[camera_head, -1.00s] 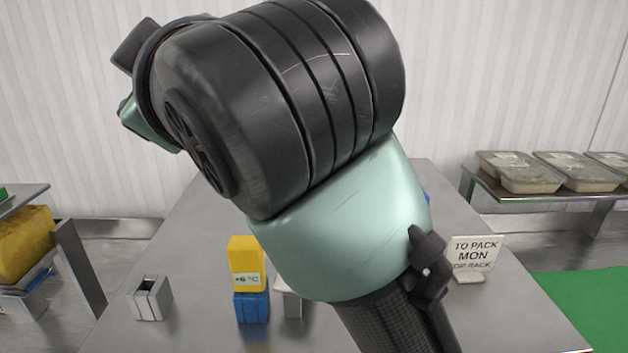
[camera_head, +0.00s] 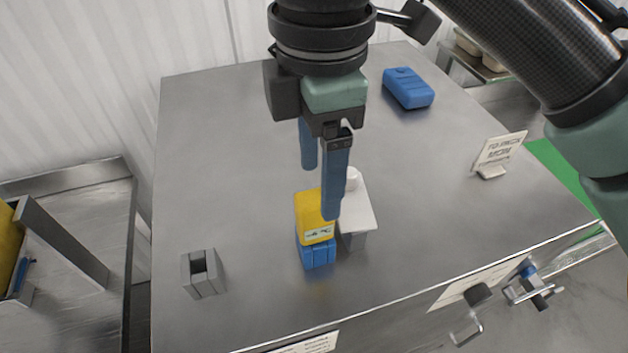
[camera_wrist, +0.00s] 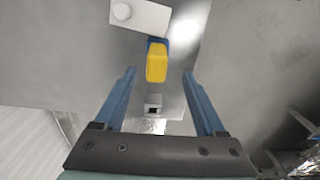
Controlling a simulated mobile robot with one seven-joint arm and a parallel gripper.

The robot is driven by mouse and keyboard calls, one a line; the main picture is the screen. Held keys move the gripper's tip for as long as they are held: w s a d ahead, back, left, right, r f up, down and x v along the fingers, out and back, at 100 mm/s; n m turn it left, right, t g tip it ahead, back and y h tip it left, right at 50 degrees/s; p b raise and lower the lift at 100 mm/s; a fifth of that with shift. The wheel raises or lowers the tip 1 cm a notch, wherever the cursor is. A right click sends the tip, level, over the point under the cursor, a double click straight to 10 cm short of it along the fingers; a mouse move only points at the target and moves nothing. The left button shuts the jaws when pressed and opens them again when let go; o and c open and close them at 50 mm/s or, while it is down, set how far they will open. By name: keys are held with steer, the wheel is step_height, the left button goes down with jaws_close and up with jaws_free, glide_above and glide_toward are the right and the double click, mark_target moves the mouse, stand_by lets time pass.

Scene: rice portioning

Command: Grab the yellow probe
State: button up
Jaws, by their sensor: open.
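The yellow probe (camera_head: 314,215) stands upright in a blue base (camera_head: 317,253) on the steel table, with a small temperature label on its front. In the wrist view the yellow probe (camera_wrist: 156,64) shows from above, beyond and between my fingertips. My gripper (camera_head: 322,190) has two blue fingers, apart and empty, pointing down. In the head view one finger overlaps the probe's right edge; the wrist view shows the fingers have not reached around it.
A grey slotted block (camera_head: 202,273) stands to the left. A blue case (camera_head: 408,88) lies at the back, and a sign (camera_head: 498,150) stands at the right. The table's left middle is clear.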

mark_target(315, 214)
step_height(315, 214, down, 3)
steer(key=shift+a+r, duration=0.15)
steer(key=shift+r, duration=0.05)
steer(key=shift+w+f+p, duration=0.2)
steer(key=shift+f+p, duration=1)
steer(key=shift+f, duration=1.45)
jaws_close()
